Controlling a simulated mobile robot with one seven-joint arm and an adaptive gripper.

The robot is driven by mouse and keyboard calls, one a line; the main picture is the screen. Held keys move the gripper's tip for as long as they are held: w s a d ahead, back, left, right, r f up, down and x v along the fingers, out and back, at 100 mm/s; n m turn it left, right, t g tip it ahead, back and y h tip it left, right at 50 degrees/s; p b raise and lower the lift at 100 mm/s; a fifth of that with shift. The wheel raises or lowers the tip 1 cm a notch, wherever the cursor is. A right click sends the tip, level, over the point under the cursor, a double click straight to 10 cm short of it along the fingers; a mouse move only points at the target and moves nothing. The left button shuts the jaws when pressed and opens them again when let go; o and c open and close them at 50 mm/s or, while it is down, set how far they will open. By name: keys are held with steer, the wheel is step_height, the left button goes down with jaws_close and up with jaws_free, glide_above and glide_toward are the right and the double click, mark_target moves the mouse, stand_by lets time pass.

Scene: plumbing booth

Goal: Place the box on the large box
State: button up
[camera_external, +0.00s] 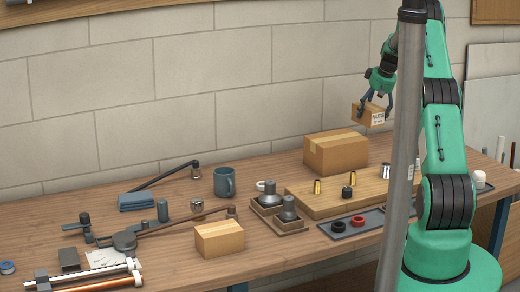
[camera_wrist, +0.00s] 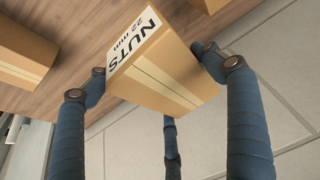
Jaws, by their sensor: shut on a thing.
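A small cardboard box (camera_external: 369,113) labelled "NUTS 22 mm" is held in the air by my gripper (camera_external: 376,100). It hangs above and to the right of the large box, clear of it. In the wrist view the small box (camera_wrist: 165,75) sits between the dark blue fingers (camera_wrist: 160,78), which are shut on its sides. The large box (camera_external: 336,152) is a taped cardboard carton standing on the workbench near the wall. In the wrist view part of a cardboard box (camera_wrist: 25,50) shows at the left edge.
The wooden bench (camera_external: 290,255) carries another cardboard box (camera_external: 220,238) at the front, a blue mug (camera_external: 224,182), and a wooden board (camera_external: 310,199) with small fittings. A grey pole (camera_external: 402,150) stands in front of my arm. The space around the held box is clear.

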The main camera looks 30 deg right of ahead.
steer(key=s+a+r+p, duration=0.1)
steer(key=s+a, duration=0.2)
steer(key=a, duration=0.1)
steer(key=s+a+r+n, duration=0.1)
steer(key=s+a, duration=0.2)
steer(key=a, duration=0.1)
steer(key=s+a+r+n+p, duration=0.1)
steer(key=s+a+r, duration=0.1)
steer(key=s+a, duration=0.2)
steer(key=shift+a+y+p, duration=0.35)
steer(key=shift+a+y, duration=0.05)
steer(key=shift+a, duration=0.2)
steer(key=s+a+n+p, duration=0.1)
steer(key=s+a+p, duration=0.1)
steer(key=s+a, duration=0.7)
steer(key=shift+s+a+r+y, duration=0.15)
steer(key=shift+s+a+y, duration=0.15)
steer(key=shift+s, duration=0.75)
steer(key=shift+w, duration=0.1)
glide_toward(335, 135)
steer(key=shift+w+a+f, duration=0.1)
steer(key=shift+w+a, duration=0.15)
steer(key=shift+w, duration=0.25)
steer(key=shift+w+a+f, duration=0.15)
steer(key=shift+w+a, duration=0.05)
steer(key=shift+w, duration=0.35)
steer(key=shift+f+b, duration=0.15)
steer(key=shift+b, duration=0.15)
steer(key=shift+f+b, duration=0.3)
steer(key=shift+f, duration=1.3)
